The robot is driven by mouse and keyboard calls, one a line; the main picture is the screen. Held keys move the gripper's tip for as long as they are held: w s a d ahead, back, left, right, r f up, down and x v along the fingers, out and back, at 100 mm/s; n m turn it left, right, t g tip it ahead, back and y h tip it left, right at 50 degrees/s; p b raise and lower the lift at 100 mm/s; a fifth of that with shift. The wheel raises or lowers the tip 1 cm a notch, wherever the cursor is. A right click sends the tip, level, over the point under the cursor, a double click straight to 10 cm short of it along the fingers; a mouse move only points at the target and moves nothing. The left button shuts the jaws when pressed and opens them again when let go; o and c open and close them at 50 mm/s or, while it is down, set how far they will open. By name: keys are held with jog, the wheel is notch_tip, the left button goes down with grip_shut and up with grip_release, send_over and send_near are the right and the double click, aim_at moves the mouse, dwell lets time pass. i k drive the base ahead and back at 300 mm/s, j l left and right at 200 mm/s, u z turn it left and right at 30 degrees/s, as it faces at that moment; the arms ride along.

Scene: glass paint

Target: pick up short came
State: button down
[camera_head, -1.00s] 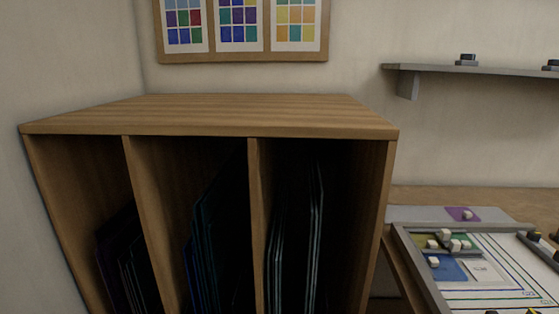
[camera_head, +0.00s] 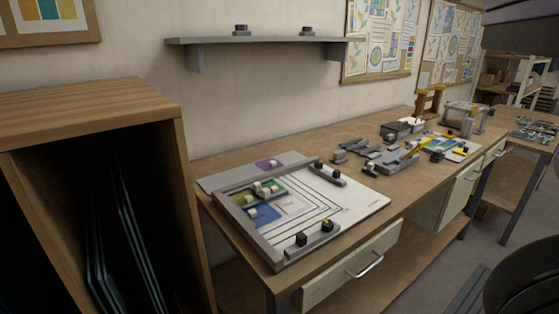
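A white pattern board (camera_head: 365,203) with a grey L-shaped edge frame (camera_head: 246,238) lies on the near end of the workbench. A short grey bar with dark knobs (camera_head: 327,174) lies at the board's back edge. Another grey bar with dark knobs (camera_head: 312,240) lies at its front edge. Several grey pieces (camera_head: 366,148) lie farther along the bench. I cannot tell which of these is the short came. Coloured glass panes with pale knobs, one of them blue (camera_head: 262,214), sit in the board's left corner. My gripper's fingers do not show.
A wooden rack (camera_head: 95,100) with upright glass sheets stands at the left. A grey wall shelf (camera_head: 265,40) hangs above the workbench (camera_head: 232,158). A drawer handle (camera_head: 366,265) sticks out at the bench front.

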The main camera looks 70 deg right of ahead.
aim_at(369, 170)
jog(key=z, duration=2)
